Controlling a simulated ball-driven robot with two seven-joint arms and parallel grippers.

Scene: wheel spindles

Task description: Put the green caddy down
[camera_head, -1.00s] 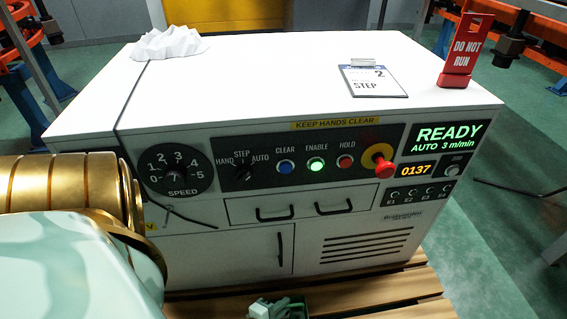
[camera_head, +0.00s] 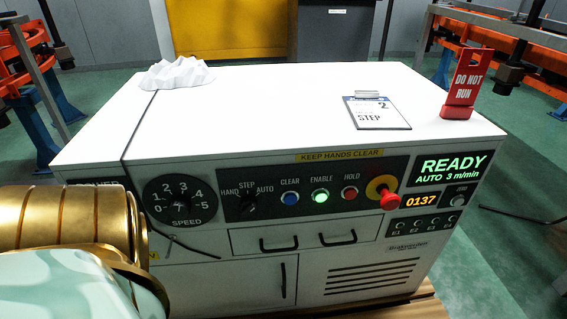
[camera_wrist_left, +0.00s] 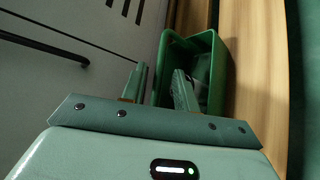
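The green caddy (camera_wrist_left: 218,72) is an open-topped box in the left wrist view, beside the cabinet's front and over the wooden slats. My left gripper (camera_wrist_left: 157,86) is at its near end. Its two fingers are spread apart, one outside the caddy's left wall and the other over the inside, with the wall between them. I see no finger clearly pressing on the wall. The caddy's underside is hidden, so its contact with the slats does not show. The caddy and both grippers are outside the head view now.
The white control cabinet (camera_head: 260,110) fills the head view, with handles and knobs on its front. A clipboard (camera_head: 377,112), a red DO NOT RUN sign (camera_head: 465,85) and a crumpled white cloth (camera_head: 176,74) are on top. Wooden slats (camera_wrist_left: 253,70) run along the cabinet's base.

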